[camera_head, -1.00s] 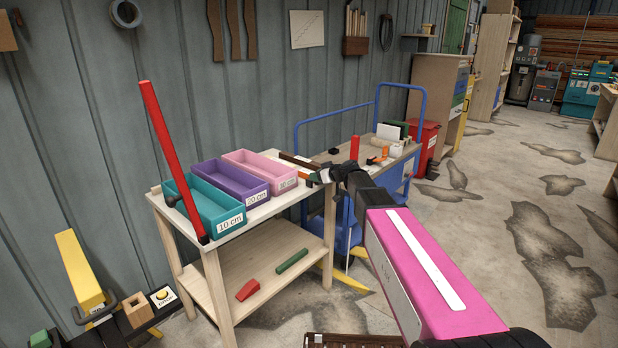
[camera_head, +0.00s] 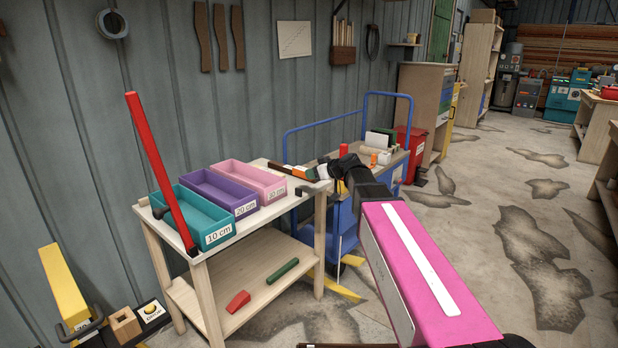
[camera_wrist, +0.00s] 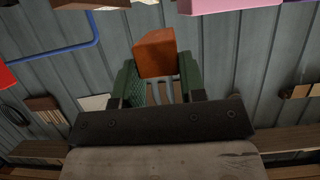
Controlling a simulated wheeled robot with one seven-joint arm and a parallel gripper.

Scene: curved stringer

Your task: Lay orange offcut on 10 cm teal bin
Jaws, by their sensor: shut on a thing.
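The teal bin (camera_head: 218,236), labelled 10 cm, stands at the near left end of the light wooden bench (camera_head: 240,242). My gripper (camera_wrist: 157,64) is shut on the orange offcut (camera_wrist: 155,50), which sits between its green finger pads in the wrist view. In the head view my gripper (camera_head: 309,172) is at the bench's far right edge, to the right of and beyond the teal bin. The offcut (camera_head: 302,169) shows there only as a small orange patch.
A tall red bar (camera_head: 155,160) leans upright across the teal bin's left side. A purple bin (camera_head: 240,208) and a pink bin (camera_head: 270,191) stand between the teal bin and my gripper. A blue-railed cart (camera_head: 345,225) is behind my arm.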

